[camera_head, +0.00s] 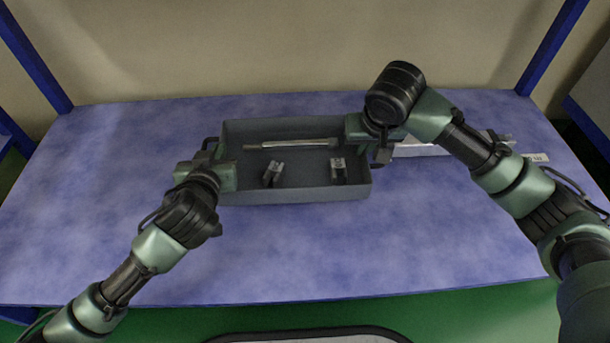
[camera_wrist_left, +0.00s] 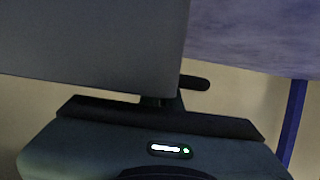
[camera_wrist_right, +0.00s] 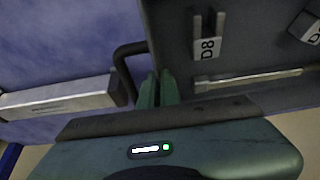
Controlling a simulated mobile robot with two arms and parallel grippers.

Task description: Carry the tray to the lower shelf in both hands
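The grey open tray (camera_head: 296,191) is on the blue tabletop or just above it; I cannot tell which. Inside are a silver rod and two small dark blocks. Its black handles stick out at left (camera_head: 211,143) and right (camera_head: 383,152). My left gripper (camera_head: 190,172) is at the left handle. In the left wrist view the handle tip (camera_wrist_left: 196,83) shows beside the tray wall, but the fingers are mostly hidden. My right gripper (camera_head: 360,127) is at the right handle. In the right wrist view its green fingers (camera_wrist_right: 157,90) are close together at the handle (camera_wrist_right: 124,66).
A pale metal bar (camera_head: 425,149) lies on the blue tabletop (camera_head: 440,220) right of the tray, partly behind my right arm. A small white label (camera_head: 535,157) is beyond it. Blue posts (camera_head: 35,62) rise at the back corners. The front of the tabletop is clear.

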